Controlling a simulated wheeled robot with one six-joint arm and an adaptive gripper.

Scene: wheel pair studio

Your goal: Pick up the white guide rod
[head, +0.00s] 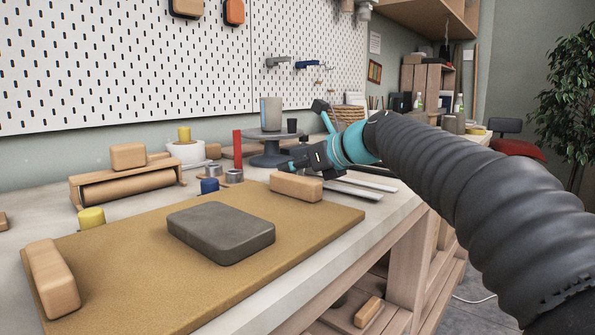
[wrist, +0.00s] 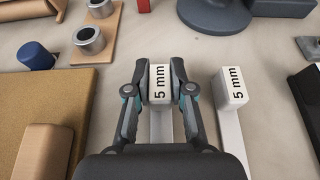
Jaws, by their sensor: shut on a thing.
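My gripper (wrist: 161,82) is shut on the raised end block of a white guide rod (wrist: 161,124), with one finger on each side of it. The block is marked "5 mm", and the rod's bar runs back under my gripper. A second white guide rod (wrist: 232,92), also marked "5 mm", lies to the right, apart from the fingers. In the head view my gripper (head: 296,165) is low over the bench behind a wooden block, and the pale bars (head: 352,190) show beside it. Whether the held rod touches the bench is unclear.
A tan mat (head: 130,270) bears a grey slab (head: 222,232) and wooden blocks. Metal cylinders on a wooden base (wrist: 88,38) and a blue cylinder (wrist: 35,56) stand left of my gripper. A dark round stand (wrist: 215,14) is beyond it. A dark bar lies at the right.

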